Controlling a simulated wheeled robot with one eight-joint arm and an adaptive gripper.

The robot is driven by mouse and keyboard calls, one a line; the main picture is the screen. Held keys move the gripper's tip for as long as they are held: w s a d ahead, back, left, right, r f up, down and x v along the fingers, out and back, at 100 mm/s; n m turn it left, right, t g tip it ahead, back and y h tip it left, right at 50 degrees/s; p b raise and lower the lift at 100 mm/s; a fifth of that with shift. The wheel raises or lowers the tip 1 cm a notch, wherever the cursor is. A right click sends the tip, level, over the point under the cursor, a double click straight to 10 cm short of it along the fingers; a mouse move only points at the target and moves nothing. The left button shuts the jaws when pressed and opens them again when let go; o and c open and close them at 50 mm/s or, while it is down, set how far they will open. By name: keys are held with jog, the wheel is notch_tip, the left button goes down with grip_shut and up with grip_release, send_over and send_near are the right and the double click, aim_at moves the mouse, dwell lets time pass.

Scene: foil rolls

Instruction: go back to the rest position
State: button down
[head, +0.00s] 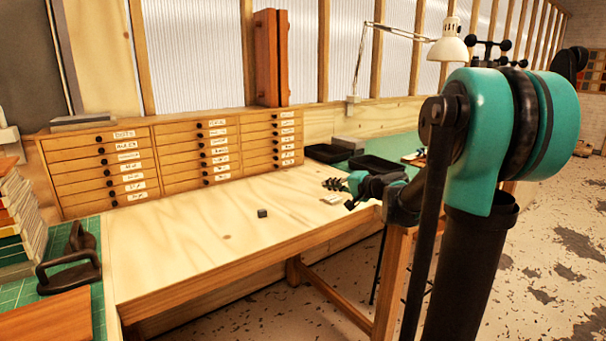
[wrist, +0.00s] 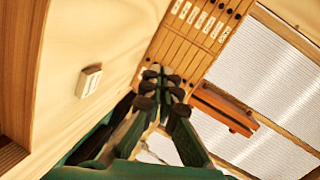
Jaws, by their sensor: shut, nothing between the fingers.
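My gripper (head: 334,184) is at the right end of the wooden bench (head: 190,240), with its fingers pointing left. It appears to be raised above the bench top. In the wrist view my gripper (wrist: 160,84) shows its dark fingertips close together, shut and holding nothing. My teal and black arm fills the right of the head view and hides part of what lies behind it.
A small dark cube (head: 262,213) lies mid-bench. A pale block (head: 332,199), also in the wrist view (wrist: 89,81), lies near the gripper. Labelled drawers (head: 180,160) line the back. Black trays (head: 328,153) and a lamp (head: 448,47) stand beyond. The bench front is clear.

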jog(key=s+d+f+n+g+h, duration=0.2)
jog(key=s+d+f+h, duration=0.1)
jog(key=s+f, duration=0.5)
jog(key=s+d+f+n+g+h, duration=0.2)
jog(key=s+d+f+h, duration=0.2)
jog(key=s+f, duration=0.4)
jog(key=s+d+f+n+g+h, duration=0.2)
jog(key=s+f, duration=0.6)
jog(key=s, duration=0.8)
jog(key=shift+s+d+f+n+g+h, duration=0.3)
jog(key=shift+s+d+f+g+h, duration=0.15)
jog(key=shift+d+h, duration=0.25)
jog(key=shift+w+a+r, duration=0.1)
jog(key=shift+w, duration=0.05)
